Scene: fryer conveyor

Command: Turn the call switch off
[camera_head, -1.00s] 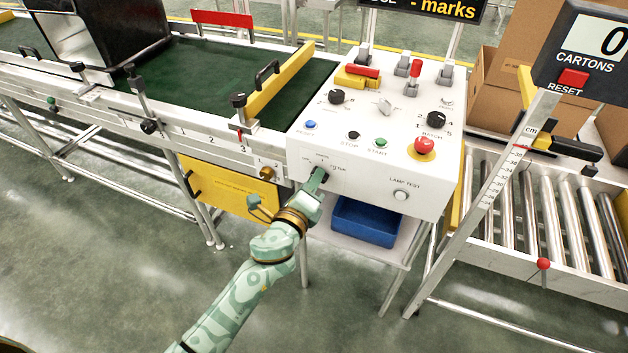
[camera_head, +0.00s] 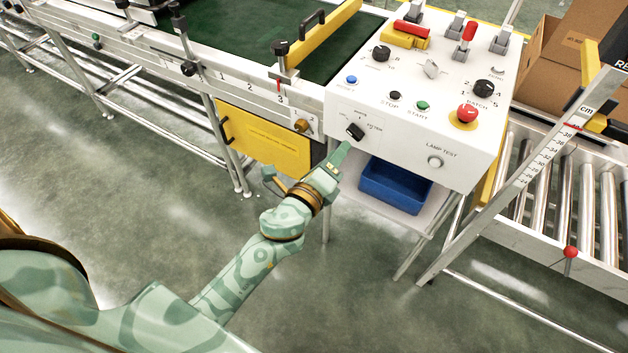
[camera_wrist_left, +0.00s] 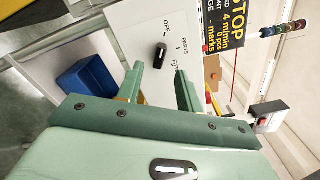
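The call switch (camera_head: 355,131) is a black rotary knob on the front face of the white control box (camera_head: 400,145). It also shows in the left wrist view (camera_wrist_left: 160,60), between my fingers, with labels OFF, PARTS and a third, partly hidden one around it. A pale mark on the knob is at the end toward OFF. My left gripper (camera_head: 343,154) is just below and in front of the knob, apart from it. Its fingers stand apart with nothing between them. My right gripper is not in view.
A lamp test button (camera_head: 435,162) is right of the switch. A red mushroom button (camera_head: 467,113) and other knobs are on top. A blue bin (camera_head: 395,188) stands on a shelf below. A yellow panel (camera_head: 262,140) hangs to the left.

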